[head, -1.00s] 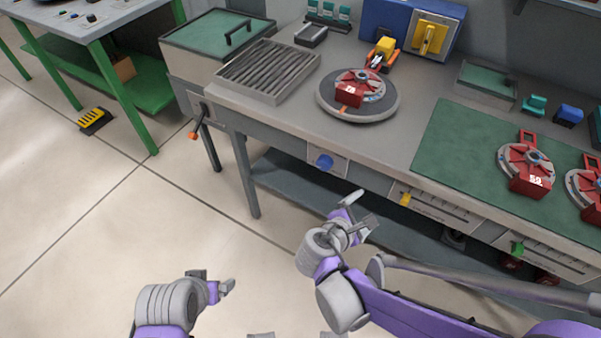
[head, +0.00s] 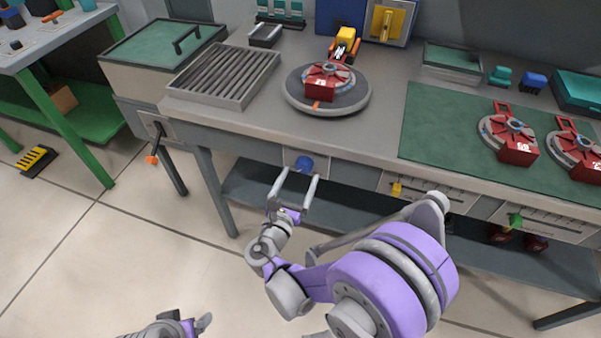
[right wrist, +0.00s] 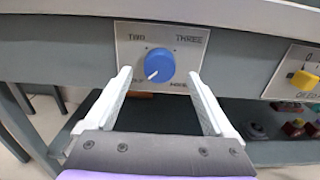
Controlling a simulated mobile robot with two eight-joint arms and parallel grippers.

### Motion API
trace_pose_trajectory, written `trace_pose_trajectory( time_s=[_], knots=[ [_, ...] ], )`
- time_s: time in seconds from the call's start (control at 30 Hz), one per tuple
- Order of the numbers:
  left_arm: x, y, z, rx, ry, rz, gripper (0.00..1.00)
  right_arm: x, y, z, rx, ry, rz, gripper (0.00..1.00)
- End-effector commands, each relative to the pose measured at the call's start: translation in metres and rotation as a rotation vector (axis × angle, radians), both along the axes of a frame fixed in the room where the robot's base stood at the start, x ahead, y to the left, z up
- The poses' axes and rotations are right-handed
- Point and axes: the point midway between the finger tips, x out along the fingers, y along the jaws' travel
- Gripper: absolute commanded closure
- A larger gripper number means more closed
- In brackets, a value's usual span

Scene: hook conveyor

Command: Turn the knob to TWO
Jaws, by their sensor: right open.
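The blue knob (right wrist: 160,65) sits on a light panel (right wrist: 194,42) on the front of the workbench. In the right wrist view its white pointer line aims to the lower left. The panel reads TWO at upper left and THREE at upper right; the lower labels are partly hidden or blurred. The knob also shows in the head view (head: 304,163). My right gripper (right wrist: 160,82) is open, its fingers on either side below the knob; contact cannot be told. It also shows in the head view (head: 297,178). My left gripper (head: 190,321) is at the bottom edge, its jaws unclear.
A round turntable (head: 347,98) with a red part stands on the bench above the knob. A yellow slider (head: 396,188) and a green slider (head: 515,220) are to the right. An orange-tipped lever (head: 152,159) is to the left. Floor in front is clear.

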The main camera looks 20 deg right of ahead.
Motion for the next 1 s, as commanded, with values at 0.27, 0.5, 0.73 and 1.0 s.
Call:
trace_pose_trajectory(
  time_s=[0.27, 0.5, 0.73, 1.0],
  knots=[
    [0.000, 0.000, -0.001, 0.000, 0.000, 0.000, 0.10, 0.019, -0.013, 0.000, 0.001, 0.000, 0.000, 0.12],
    [0.000, 0.000, -0.001, 0.000, 0.000, 0.000, 0.10, 0.020, -0.013, 0.000, 0.002, 0.000, 0.001, 0.12],
    [0.000, 0.000, -0.001, 0.000, 0.000, 0.000, 0.10, 0.020, -0.013, 0.000, 0.002, 0.000, 0.001, 0.50],
    [0.000, 0.000, -0.001, 0.000, 0.000, 0.000, 0.10, 0.020, -0.013, 0.000, 0.002, 0.000, 0.001, 0.98]
  ],
)
